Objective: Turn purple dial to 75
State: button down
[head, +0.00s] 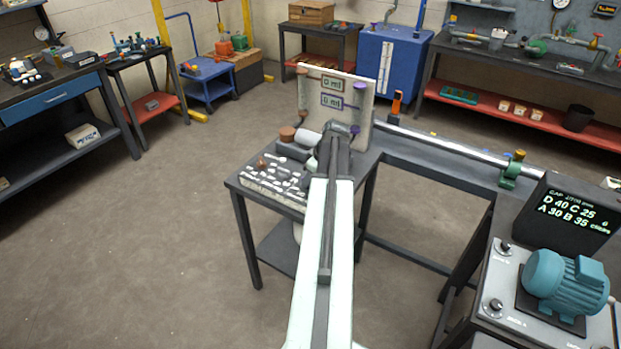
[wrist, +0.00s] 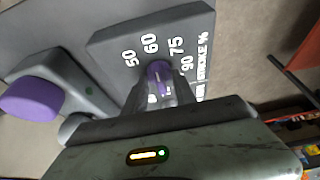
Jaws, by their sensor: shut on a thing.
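The purple dial (wrist: 158,72) sits at the edge of a grey scale plate (wrist: 110,42) marked 50, 60, 75, 90 and "STROKE %". My gripper (wrist: 160,88) is shut on the dial, its fingers on either side of it. The dial's upper end lies below the 60 and 75 marks; the exact reading is unclear. In the head view my gripper (head: 338,132) is at the far end of my arm, at the small table, in front of the upright panel. A purple part (head: 355,129) shows beside it.
Another purple knob (wrist: 30,98) is at the left of the wrist view. The pale panel (head: 364,112) carries two small displays reading "0 ml" and several knobs. A brown-topped cylinder (head: 287,134) stands left of my gripper. Open floor (head: 150,240) lies left of the table.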

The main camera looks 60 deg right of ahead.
jog(key=m, duration=0.1)
jog(key=m+h, duration=0.1)
jog(key=m, duration=0.2)
jog(key=shift+a+m+g+h, duration=0.25)
jog(key=shift+m+g+h, duration=0.05)
jog(key=shift+h, duration=0.1)
jog(key=shift+m+g+h, duration=0.4)
jog(key=shift+m+h, duration=0.2)
jog(key=shift+m, duration=1.4)
jog(key=shift+f, duration=0.1)
jog(key=c, duration=1)
grip_release()
